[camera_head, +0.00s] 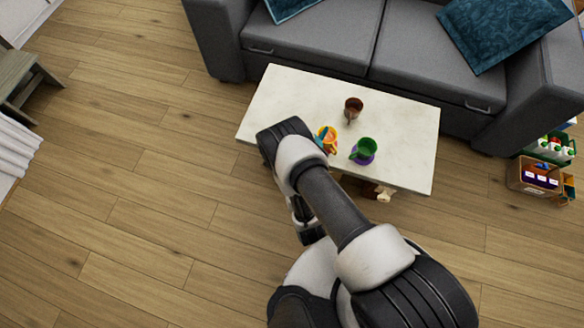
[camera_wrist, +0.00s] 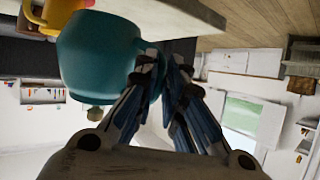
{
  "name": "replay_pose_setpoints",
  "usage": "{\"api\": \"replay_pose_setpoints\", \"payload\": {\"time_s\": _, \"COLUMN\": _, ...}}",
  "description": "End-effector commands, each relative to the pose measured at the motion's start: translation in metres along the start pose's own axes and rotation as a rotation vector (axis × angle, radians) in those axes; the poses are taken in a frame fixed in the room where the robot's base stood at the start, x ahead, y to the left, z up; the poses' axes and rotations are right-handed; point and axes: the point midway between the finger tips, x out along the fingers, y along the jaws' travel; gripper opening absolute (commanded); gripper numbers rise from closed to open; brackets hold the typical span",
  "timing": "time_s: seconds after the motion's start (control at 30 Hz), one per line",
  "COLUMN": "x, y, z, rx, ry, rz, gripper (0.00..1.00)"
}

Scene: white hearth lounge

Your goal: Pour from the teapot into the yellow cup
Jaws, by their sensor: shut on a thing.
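A teal, rounded vessel, apparently the teapot (camera_wrist: 95,55), fills the upper left of the wrist view. My gripper (camera_wrist: 165,65) has its fingers close together at the vessel's side, shut on it. The gripped part is hidden between the fingers, and I see no spout. The yellow cup (camera_wrist: 62,12) shows partly behind the vessel at the top left of the wrist view. In the head view the yellow cup (camera_head: 328,134) is on the white table, beside my arm, with blue and red patches near it.
The white table (camera_head: 285,95) also bears a brown cup (camera_head: 353,107) at the back and a green cup (camera_head: 367,147) on a purple saucer (camera_head: 363,160). A grey sofa (camera_head: 320,40) stands behind. Boxes (camera_head: 540,177) stand at the right.

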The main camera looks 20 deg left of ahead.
Motion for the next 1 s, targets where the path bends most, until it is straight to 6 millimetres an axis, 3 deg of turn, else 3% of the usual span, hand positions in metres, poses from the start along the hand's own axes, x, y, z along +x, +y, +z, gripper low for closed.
{"api": "replay_pose_setpoints", "payload": {"time_s": 0.53, "x": 0.005, "y": 0.001, "z": 0.007, "rx": -0.081, "ry": 0.066, "rz": 0.033, "gripper": 0.00}}
{"api": "replay_pose_setpoints", "payload": {"time_s": 1.0, "x": -0.010, "y": -0.002, "z": -0.026, "rx": -0.080, "ry": 0.066, "rz": 0.032, "gripper": 0.00}}
